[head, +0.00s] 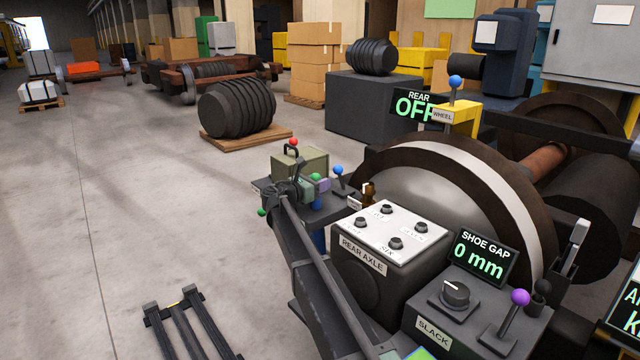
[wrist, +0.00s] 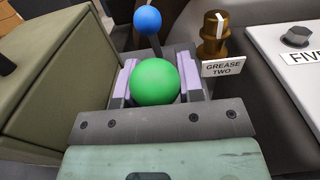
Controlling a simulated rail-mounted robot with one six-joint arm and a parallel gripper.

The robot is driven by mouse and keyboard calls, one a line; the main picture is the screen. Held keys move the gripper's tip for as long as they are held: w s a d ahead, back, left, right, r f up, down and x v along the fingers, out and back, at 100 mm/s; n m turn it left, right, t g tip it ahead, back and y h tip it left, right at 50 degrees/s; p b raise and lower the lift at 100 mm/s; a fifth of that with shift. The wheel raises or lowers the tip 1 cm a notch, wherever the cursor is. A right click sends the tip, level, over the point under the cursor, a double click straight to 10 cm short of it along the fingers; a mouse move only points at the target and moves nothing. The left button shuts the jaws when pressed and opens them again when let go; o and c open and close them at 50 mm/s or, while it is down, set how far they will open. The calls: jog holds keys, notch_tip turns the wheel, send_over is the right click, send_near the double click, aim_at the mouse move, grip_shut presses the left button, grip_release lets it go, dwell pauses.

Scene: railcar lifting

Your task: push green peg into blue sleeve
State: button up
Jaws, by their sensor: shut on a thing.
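In the wrist view a round green knob (wrist: 155,82) sits between the lavender fingers of my gripper (wrist: 154,72), which is shut on it. I take the knob as the head of the green peg; any shaft is hidden below it. In the head view my gripper (head: 321,185) is low over the dark bench at the centre, with the green knob (head: 315,177) at it. A blue piece (head: 319,238) shows partly below the bench edge; I cannot tell whether it is the blue sleeve. How the peg and sleeve meet is hidden.
A blue-balled lever (wrist: 148,20) stands just beyond my gripper. A brass fitting (wrist: 214,35) with a GREASE TWO label is beside it at right. An olive box (wrist: 55,75) stands close at left. The REAR AXLE box (head: 390,233) is to the right in the head view.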

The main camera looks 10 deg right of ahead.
jog(key=shift+f+b, duration=1.25)
jog(key=shift+f, duration=0.05)
jog(key=o, duration=1)
jog(key=v, duration=1)
jog(key=shift+s+a, duration=0.2)
jog(key=shift+a, duration=0.15)
